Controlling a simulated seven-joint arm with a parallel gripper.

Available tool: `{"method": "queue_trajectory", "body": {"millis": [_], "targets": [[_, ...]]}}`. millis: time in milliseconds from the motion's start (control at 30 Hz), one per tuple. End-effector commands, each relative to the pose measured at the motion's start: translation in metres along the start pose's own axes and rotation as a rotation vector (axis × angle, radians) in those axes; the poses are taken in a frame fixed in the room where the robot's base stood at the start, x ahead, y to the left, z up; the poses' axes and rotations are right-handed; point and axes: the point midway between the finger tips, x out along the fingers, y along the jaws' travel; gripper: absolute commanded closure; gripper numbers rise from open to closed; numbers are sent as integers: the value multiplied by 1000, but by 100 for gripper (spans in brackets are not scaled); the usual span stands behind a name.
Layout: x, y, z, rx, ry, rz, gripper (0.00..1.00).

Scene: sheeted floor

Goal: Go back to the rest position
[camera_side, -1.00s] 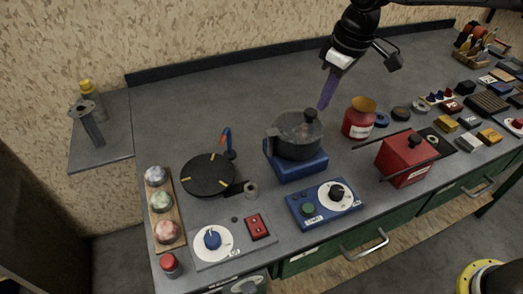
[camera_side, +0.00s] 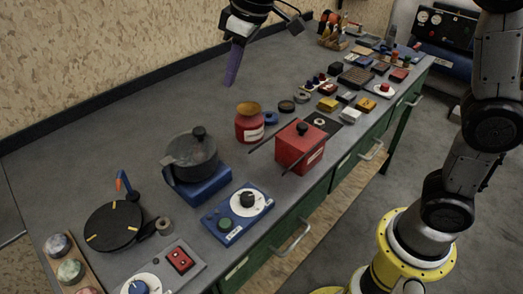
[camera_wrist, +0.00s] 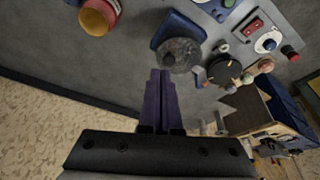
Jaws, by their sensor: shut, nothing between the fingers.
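My gripper (camera_side: 231,80) has purple fingers that are shut together with nothing between them. In the side view it hangs in the air above the grey bench, up from the pot and the red jar. The dark pot (camera_side: 191,155) with a lid and black knob sits on a blue base (camera_side: 200,187). In the wrist view the shut fingers (camera_wrist: 160,76) point toward the glassy top of the pot (camera_wrist: 179,55) and stand apart from other things. The upper part of my arm runs out of the side view at the top.
A red jar (camera_side: 249,127), a red box with rods (camera_side: 300,150), a blue control box (camera_side: 237,214) and a black round plate (camera_side: 113,228) stand on the bench (camera_side: 120,130). Several small blocks crowd its far right. The back strip of the bench by the wall is clear.

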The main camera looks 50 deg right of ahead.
Motion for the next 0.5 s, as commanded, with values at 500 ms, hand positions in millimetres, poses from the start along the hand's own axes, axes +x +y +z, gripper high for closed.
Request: {"method": "queue_trajectory", "body": {"millis": [500], "targets": [[-80, 15, 216, 280, 183, 138, 100]]}}
